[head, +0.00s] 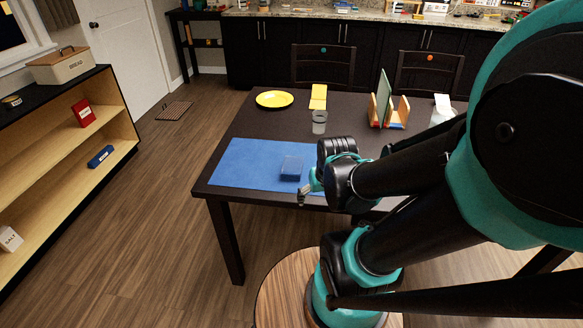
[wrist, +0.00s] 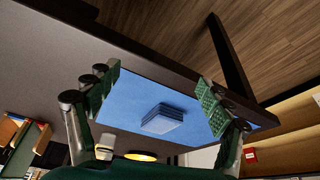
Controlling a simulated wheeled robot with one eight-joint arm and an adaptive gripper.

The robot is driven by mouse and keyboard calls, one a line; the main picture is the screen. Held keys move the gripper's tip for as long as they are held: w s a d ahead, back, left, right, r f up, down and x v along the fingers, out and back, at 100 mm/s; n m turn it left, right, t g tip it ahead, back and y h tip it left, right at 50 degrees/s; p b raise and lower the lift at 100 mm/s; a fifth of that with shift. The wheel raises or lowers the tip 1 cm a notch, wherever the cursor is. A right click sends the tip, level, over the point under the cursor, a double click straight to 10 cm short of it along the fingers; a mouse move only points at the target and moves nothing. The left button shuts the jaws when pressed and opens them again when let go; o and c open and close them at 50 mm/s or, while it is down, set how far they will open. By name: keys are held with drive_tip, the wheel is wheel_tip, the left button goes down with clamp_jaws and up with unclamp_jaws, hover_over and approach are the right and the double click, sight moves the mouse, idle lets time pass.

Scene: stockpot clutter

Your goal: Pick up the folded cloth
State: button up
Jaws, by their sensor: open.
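The folded cloth (head: 291,168) is a small blue, layered, squarish stack lying flat on a blue mat (head: 235,160) on the dark table. In the wrist view the folded cloth (wrist: 162,118) shows between my two green-padded fingers, beyond them and apart from both. My gripper (head: 307,190) is at the near edge of the mat, just right of and nearer than the cloth. In the wrist view my gripper (wrist: 158,78) is open and empty. In the head view my arm hides part of the table to the right of the cloth.
On the table (head: 240,125) are a yellow plate (head: 274,100), a clear glass (head: 319,122), a yellow folded item (head: 318,96) and a wooden holder with a green board (head: 385,98). Chairs stand behind. A shelf (head: 60,165) stands at left. The mat's left part is bare.

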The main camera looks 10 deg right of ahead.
drive_tip(key=shift+o, duration=2.3)
drive_tip(key=shift+w+r, duration=0.15)
drive_tip(key=shift+r, duration=0.25)
wheel_tip(320, 180, up, 12)
drive_tip(key=n+g, duration=0.4)
drive_tip(key=n, duration=1)
hover_over(293, 164)
drive_tip(key=f, duration=1)
drive_tip(key=shift+w+a+f, duration=0.15)
drive_tip(key=shift+a+f, duration=0.15)
drive_tip(key=shift+f, duration=0.1)
drive_tip(key=shift+d+f, duration=0.15)
drive_tip(key=shift+f, duration=1.4)
drive_tip(key=shift+d+f, duration=0.1)
drive_tip(key=shift+f, duration=1.45)
